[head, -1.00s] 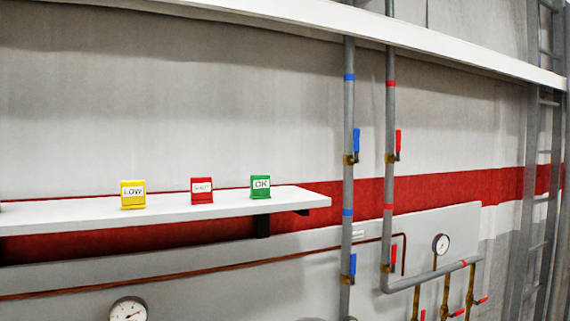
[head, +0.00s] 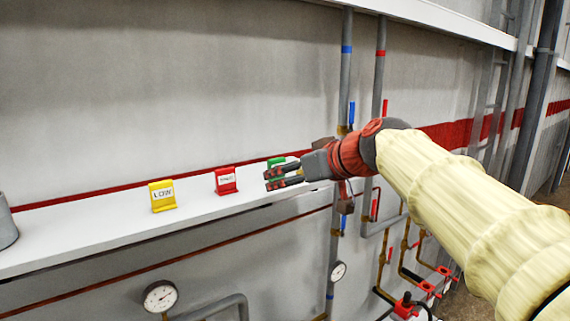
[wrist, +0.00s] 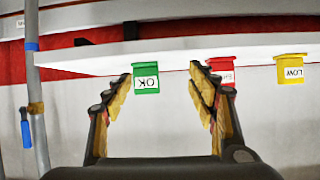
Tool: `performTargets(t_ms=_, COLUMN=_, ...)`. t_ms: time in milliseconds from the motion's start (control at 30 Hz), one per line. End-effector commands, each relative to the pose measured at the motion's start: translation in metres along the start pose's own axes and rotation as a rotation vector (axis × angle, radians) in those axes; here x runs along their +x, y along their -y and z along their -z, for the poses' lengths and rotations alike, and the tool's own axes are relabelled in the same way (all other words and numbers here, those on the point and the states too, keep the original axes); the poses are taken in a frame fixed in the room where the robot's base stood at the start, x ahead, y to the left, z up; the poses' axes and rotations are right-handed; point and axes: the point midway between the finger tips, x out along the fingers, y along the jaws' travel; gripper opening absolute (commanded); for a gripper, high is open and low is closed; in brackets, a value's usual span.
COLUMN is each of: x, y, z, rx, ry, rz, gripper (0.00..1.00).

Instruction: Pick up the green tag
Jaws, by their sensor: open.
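The green tag (wrist: 146,78), lettered OK, stands on the white shelf (wrist: 90,64). In the wrist view, which is upside down, it shows between the two open fingers of my gripper (wrist: 155,85), nearer the left one. In the head view the green tag (head: 276,162) is partly hidden behind my gripper (head: 268,178), which points left along the shelf's right end. The fingers are apart and hold nothing. I cannot tell whether they touch the tag.
A red tag (head: 226,181) and a yellow LOW tag (head: 162,195) stand on the shelf to the left. A grey cylinder (head: 5,225) is at the far left. Vertical pipes with valve handles (head: 345,60) rise behind my gripper. A gauge (head: 160,296) is below the shelf.

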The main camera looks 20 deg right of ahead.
Motion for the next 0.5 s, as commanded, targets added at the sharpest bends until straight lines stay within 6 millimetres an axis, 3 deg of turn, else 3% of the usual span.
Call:
performTargets(t_ms=267, x=0.007, y=-0.021, z=0.035, rx=-0.03, ry=-0.07, rz=-0.005, gripper=0.58)
performTargets(t_ms=500, x=0.027, y=-0.022, z=0.04, rx=-0.034, ry=-0.076, rz=-0.004, gripper=0.58)
